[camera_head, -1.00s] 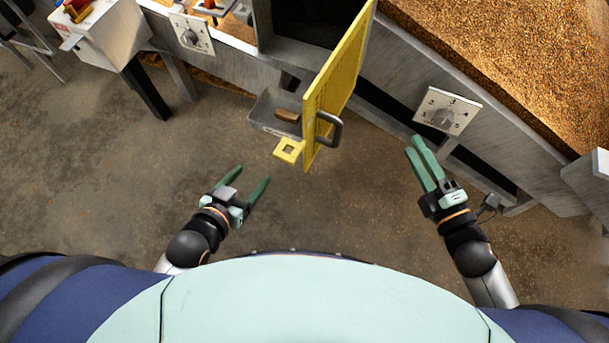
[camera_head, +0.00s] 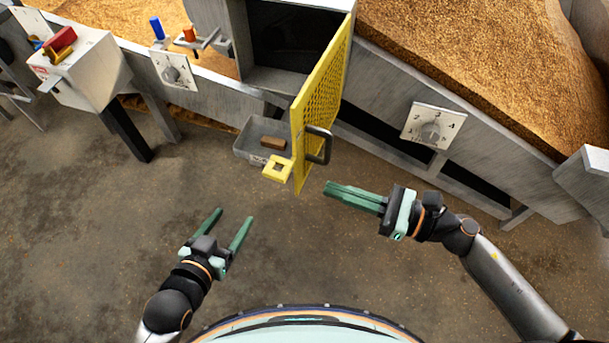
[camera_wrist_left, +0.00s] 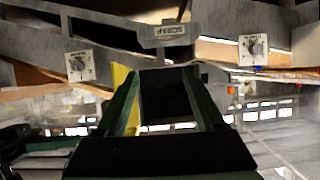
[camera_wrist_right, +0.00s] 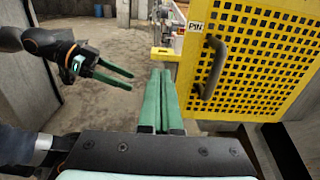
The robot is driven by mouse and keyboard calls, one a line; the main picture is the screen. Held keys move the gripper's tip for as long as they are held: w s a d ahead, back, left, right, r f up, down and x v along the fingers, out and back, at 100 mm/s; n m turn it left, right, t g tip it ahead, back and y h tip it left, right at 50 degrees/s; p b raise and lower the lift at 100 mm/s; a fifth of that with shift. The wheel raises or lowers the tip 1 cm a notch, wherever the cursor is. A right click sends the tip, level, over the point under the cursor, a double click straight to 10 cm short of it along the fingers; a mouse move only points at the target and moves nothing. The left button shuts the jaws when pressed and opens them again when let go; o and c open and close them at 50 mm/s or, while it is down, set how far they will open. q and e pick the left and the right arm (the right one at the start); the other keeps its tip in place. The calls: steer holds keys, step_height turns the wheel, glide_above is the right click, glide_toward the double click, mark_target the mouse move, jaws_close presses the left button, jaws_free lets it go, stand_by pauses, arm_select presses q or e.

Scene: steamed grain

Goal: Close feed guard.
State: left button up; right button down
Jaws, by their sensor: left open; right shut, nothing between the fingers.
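The yellow perforated feed guard (camera_head: 322,93) stands swung open from the dark feed opening (camera_head: 292,38), its edge toward me. Its dark handle (camera_head: 318,145) is on the right face, and a yellow latch tab (camera_head: 278,168) sticks out at its lower left. In the right wrist view the guard (camera_wrist_right: 250,50) and handle (camera_wrist_right: 210,68) are at the right, close ahead. My right gripper (camera_head: 327,190) is shut and empty, just below and right of the handle, apart from it. My left gripper (camera_head: 234,215) is open and empty over the floor, left of and below the guard.
A grey tray (camera_head: 245,145) with a brown block (camera_head: 273,142) sits left of the guard. Dial plates (camera_head: 433,126) (camera_head: 174,71) are on the machine's front. A box with coloured items (camera_head: 85,75) stands at the left. Grain fills the upper right. The floor before me is clear.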

mark_target(288, 175)
arm_select(q)
steer(key=s+f, duration=0.1)
steer(key=s+f+g, duration=0.1)
steer(key=f, duration=0.1)
steer(key=s+f+g, duration=0.1)
steer(key=shift+d+f+n+p, duration=0.1)
steer(key=shift+f+n+p, duration=0.1)
steer(key=shift+n+p, duration=0.15)
arm_select(e)
steer(key=x, duration=0.6)
steer(key=shift+w+a, duration=0.15)
steer(key=shift+a, duration=0.2)
steer(key=shift+a, duration=0.1)
